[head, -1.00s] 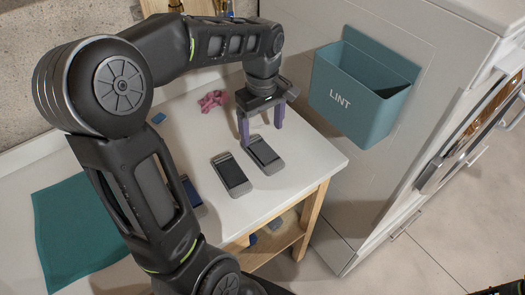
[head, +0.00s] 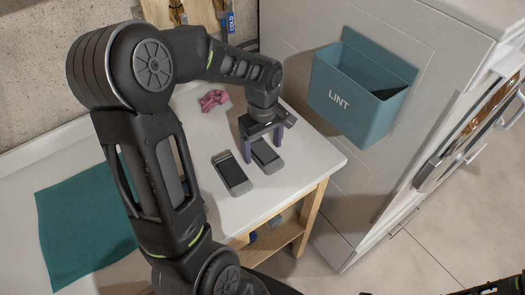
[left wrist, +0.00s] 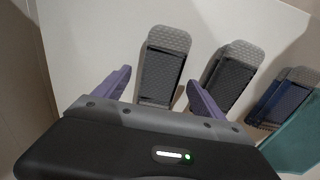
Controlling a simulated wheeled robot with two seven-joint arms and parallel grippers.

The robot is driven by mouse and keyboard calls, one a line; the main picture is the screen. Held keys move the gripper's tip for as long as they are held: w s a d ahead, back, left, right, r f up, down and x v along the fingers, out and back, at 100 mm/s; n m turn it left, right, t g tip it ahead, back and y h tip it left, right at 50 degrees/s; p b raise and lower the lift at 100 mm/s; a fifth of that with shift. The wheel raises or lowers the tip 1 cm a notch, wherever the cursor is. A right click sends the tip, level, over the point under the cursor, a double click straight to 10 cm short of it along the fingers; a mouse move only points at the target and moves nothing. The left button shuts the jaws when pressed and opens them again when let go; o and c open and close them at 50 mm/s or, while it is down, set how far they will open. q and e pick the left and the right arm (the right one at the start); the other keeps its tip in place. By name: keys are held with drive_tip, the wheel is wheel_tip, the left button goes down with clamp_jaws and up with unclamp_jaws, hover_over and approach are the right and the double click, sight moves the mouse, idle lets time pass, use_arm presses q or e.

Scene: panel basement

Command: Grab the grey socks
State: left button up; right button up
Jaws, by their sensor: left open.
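Two dark grey folded bundles that look like socks lie on the white table, each with a lighter grey end. The right one (head: 266,156) is under my left gripper (head: 262,149); the other (head: 232,175) lies to its left. In the left wrist view, the first bundle (left wrist: 163,62) is ahead of and between my open purple fingers (left wrist: 158,92), with a darker bundle (left wrist: 229,75) to its right. My left gripper is open, with nothing seen held. Whether the fingers touch the table is unclear. My right gripper is not in view.
A blue bundle (left wrist: 283,98) lies further right in the left wrist view. A teal cloth (head: 80,222) covers the table's left. A crumpled pink cloth (head: 213,100) lies at the back. A teal LINT bin (head: 345,100) on the grey cabinet stands close right of the gripper.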

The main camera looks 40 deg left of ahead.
sight(262, 150)
use_arm(q)
drive_tip(key=shift+f, duration=0.15)
drive_tip(key=shift+c, duration=0.2)
idle(0.3)
drive_tip(key=c, duration=1.4)
wheel_tip(262, 150, up, 10)
drive_tip(key=shift+r+b, duration=0.1)
drive_tip(key=shift+b, duration=0.55)
